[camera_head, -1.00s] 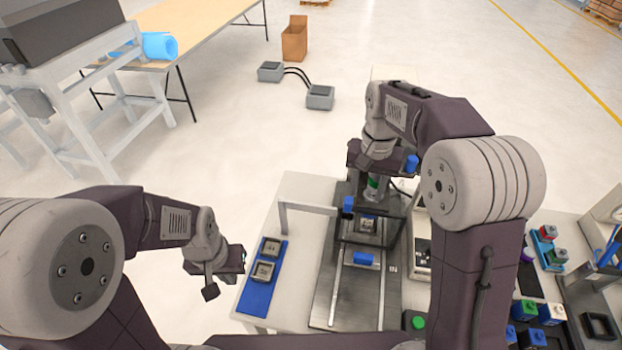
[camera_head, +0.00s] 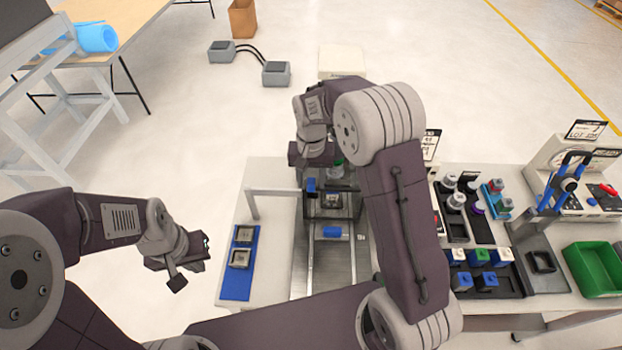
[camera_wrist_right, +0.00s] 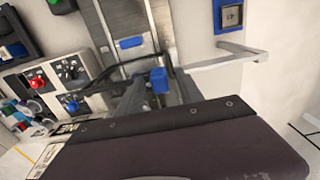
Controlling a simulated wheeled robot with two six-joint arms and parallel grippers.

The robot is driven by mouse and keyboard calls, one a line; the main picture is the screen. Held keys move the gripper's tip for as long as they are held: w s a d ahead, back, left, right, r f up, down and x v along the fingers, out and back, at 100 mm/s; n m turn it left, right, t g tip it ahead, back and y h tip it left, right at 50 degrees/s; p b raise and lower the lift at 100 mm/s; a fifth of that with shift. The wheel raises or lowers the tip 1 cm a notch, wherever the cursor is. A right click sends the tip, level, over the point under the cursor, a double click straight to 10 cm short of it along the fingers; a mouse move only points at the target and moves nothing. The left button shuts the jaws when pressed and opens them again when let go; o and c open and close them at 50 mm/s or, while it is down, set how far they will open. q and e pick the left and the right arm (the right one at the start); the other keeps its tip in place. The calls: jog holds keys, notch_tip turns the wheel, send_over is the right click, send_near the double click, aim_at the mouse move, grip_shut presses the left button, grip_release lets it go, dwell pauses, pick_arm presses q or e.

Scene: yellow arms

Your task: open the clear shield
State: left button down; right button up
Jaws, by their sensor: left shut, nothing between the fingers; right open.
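The clear shield (camera_head: 333,206) appears as a dark-edged box over the metal fixture at the table's middle; its panes are hard to see. A square part (camera_head: 332,200) shows inside it. A blue block (camera_head: 311,185) sits at the frame's upper left corner and also shows in the right wrist view (camera_wrist_right: 159,80). My right gripper (camera_head: 335,174) is open, just above and behind the shield; its fingertips are largely hidden, and I cannot tell whether they touch it. My left gripper (camera_head: 204,247) is shut and empty, left of the table.
A blue mat (camera_head: 237,285) with two square parts lies at the table's left, near a grey bracket (camera_head: 270,192). A blue block (camera_head: 331,232) sits on the fixture's rail. Trays of parts (camera_head: 486,272) and a green bin (camera_head: 594,268) stand at right.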

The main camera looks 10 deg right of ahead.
jog(key=shift+f, duration=0.4)
jog(key=shift+c, duration=0.3)
grip_shut()
jog(key=shift+r, duration=0.1)
dwell(0.8)
